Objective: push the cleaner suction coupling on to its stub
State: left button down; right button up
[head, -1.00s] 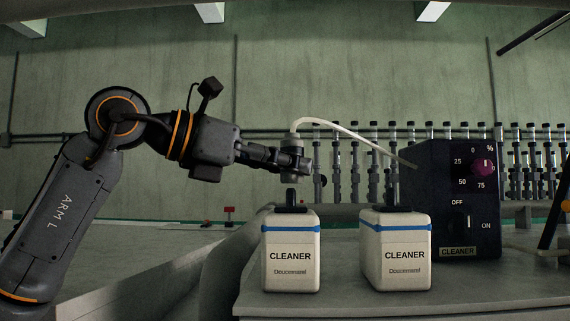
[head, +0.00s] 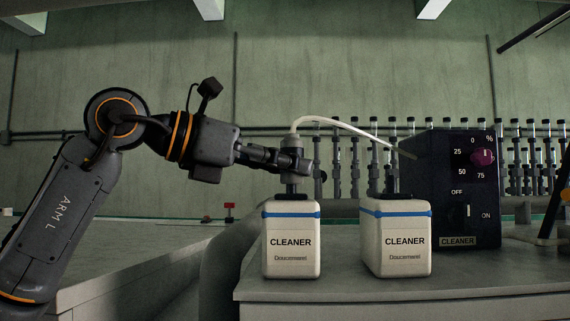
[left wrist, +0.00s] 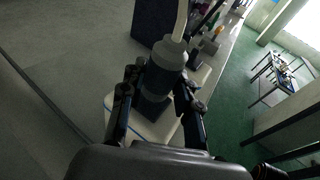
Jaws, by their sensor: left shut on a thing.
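The grey suction coupling (head: 293,145), with a pale hose leaving its top, is upright above the left cleaner canister (head: 291,245). My left gripper (head: 300,162) is shut on the coupling, which also shows between the fingers in the left wrist view (left wrist: 168,62). The dark stub (head: 291,193) stands on the canister's top. The coupling's lower end meets the stub in line; I cannot tell how far it is over it. My right gripper is not in view.
A second cleaner canister (head: 396,243) stands to the right on the grey bench (head: 400,287). The dark cleaner control box (head: 450,190) with knob and switch stands behind it. The pale hose (head: 345,127) runs to this box. A row of grey fittings (head: 355,165) is behind.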

pick_arm(q)
jog(key=shift+f+b, duration=0.45)
jog(key=shift+f, duration=0.2)
jog(key=c, duration=0.9)
grip_release()
jog(key=v, duration=1.2)
jog(key=shift+r, duration=0.1)
